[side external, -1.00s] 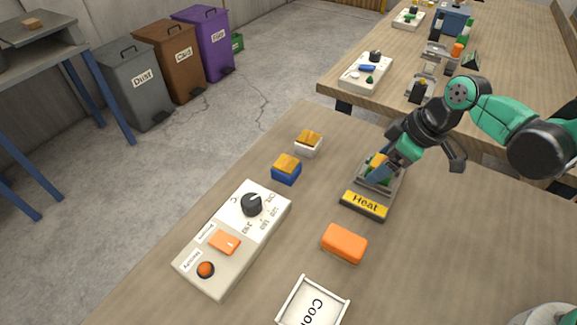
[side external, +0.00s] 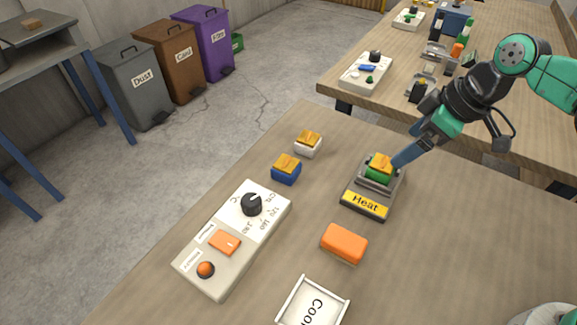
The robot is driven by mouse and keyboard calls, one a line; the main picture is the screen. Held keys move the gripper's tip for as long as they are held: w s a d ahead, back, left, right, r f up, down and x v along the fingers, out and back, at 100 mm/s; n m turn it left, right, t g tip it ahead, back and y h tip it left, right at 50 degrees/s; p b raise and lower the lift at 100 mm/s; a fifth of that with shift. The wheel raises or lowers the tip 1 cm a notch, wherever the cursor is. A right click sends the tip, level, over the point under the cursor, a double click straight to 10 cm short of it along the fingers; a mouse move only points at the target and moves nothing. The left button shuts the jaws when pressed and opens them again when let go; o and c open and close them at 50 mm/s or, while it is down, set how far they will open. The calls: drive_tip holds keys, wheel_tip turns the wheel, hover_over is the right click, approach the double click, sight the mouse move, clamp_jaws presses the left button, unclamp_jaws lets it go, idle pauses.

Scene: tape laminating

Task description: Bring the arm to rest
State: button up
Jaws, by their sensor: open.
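My gripper (side external: 400,162) is at the upper right of the near table, with its blue-grey fingers pointing down and left. It is open and appears empty. Its tips are just right of a green block with an orange-yellow top (side external: 380,168), which sits on the grey heater labelled "Heat" (side external: 366,204). I cannot tell whether the tips touch the block. My arm reaches in from the upper right.
A white block (side external: 308,149) and a blue block (side external: 286,174), both with orange-yellow tops, stand left of the heater. A control panel (side external: 208,267) with a dial, an orange block (side external: 344,243) and a "Cool" tray (side external: 283,303) are nearer. Another table (side external: 500,95) stands behind.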

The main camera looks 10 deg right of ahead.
drive_tip(key=s+d+r+m+t+h, duration=0.3)
drive_tip(key=s+d+r+m, duration=0.1)
drive_tip(key=d+m, duration=0.3)
drive_tip(key=shift+s+d+r+m+t, duration=0.3)
drive_tip(key=shift+s+d+m, duration=0.1)
drive_tip(key=shift+s+m, duration=0.3)
